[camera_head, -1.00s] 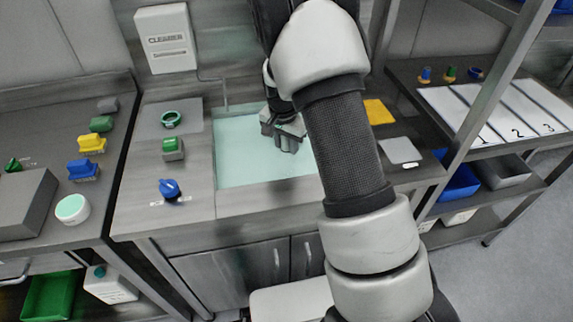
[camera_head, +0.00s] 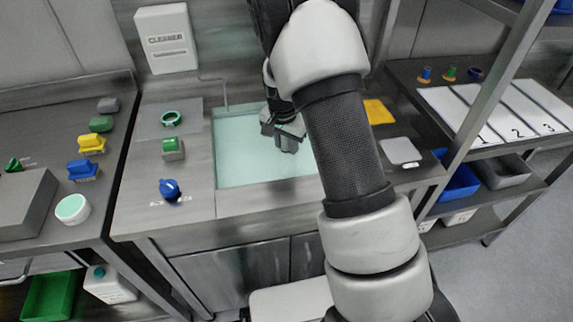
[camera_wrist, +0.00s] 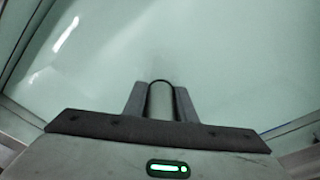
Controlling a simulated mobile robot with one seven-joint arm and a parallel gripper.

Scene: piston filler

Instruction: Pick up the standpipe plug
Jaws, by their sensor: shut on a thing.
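My gripper (camera_head: 287,143) is over the sink basin (camera_head: 235,160), which looks filled with pale green liquid. In the wrist view my gripper (camera_wrist: 160,105) is shut on a grey, round-topped upright piece, the standpipe plug (camera_wrist: 161,100). The plug sits between the two dark fingers, with a dark rim at its top. Its lower part is hidden, and I cannot tell whether it is seated or lifted. In the head view the plug is not clearly distinguishable from the fingers.
Left of the basin are a green ring (camera_head: 171,118), a green-topped block (camera_head: 173,148) and a blue knob (camera_head: 170,189). A yellow cloth (camera_head: 378,112) and a white pad (camera_head: 401,151) lie to the right. Several brushes and sponges lie on the left counter.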

